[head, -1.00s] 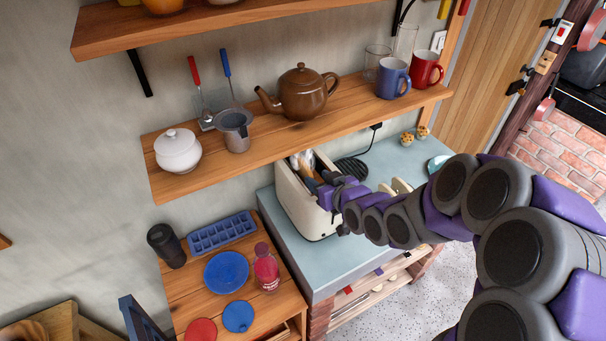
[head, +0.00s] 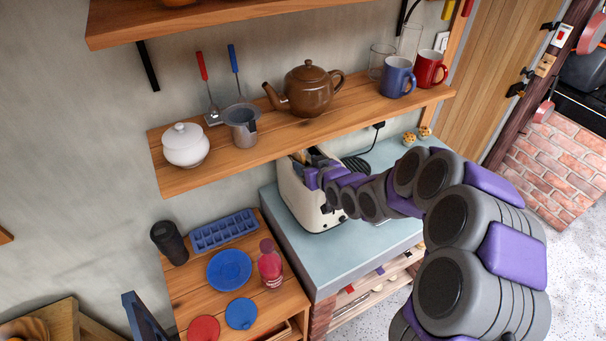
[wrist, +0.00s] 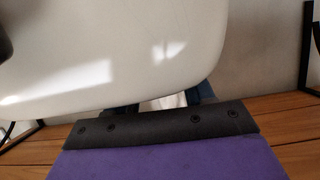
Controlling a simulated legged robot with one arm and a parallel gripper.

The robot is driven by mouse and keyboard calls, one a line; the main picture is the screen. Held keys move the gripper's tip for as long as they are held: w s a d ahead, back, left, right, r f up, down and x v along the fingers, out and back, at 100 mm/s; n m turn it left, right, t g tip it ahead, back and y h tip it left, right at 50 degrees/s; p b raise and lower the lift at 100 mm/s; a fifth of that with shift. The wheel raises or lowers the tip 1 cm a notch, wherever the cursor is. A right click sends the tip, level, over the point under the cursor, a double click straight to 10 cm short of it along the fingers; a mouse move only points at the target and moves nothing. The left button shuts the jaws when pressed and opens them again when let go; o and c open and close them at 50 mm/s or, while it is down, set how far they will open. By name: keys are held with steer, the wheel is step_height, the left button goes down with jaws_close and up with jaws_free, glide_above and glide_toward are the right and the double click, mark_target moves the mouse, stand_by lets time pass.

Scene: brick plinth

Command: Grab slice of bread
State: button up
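A cream toaster (head: 300,205) stands on the blue-grey counter in the head view. A small brown patch, perhaps bread, shows at its top slot (head: 301,157). My gripper (head: 312,178) is at the toaster's top right, with its fingers mostly hidden by my wrist. In the wrist view a large glossy white surface, probably the toaster (wrist: 110,50), fills the upper part. Parts of two dark blue fingers of my gripper (wrist: 168,102) show apart below it, with something pale between them. I cannot tell whether it is bread or whether it is held.
A wooden shelf (head: 215,165) with a teapot (head: 307,92), white pot and mugs (head: 397,78) hangs close above the toaster. A low wooden table at left holds a blue plate (head: 229,269), red bottle (head: 270,266) and ice tray. The counter's front (head: 335,265) is clear.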

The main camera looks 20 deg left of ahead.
steer(key=shift+w+d+f+g, duration=0.15)
steer(key=shift+d+f, duration=0.2)
steer(key=shift+d, duration=0.2)
steer(key=shift+s+d+f+g, duration=0.1)
steer(key=shift+d+f+g, duration=0.05)
steer(key=shift+d+f, duration=0.3)
steer(key=shift+w+d+r, duration=0.1)
steer(key=shift+w+d, duration=0.05)
steer(key=shift+w, duration=0.15)
steer(key=shift+c, duration=0.7)
steer(key=a, duration=0.3)
steer(key=c, duration=0.6)
jaws_close()
steer(key=shift+d, duration=0.25)
steer(key=shift+d+r, duration=0.2)
steer(key=shift+d, duration=0.6)
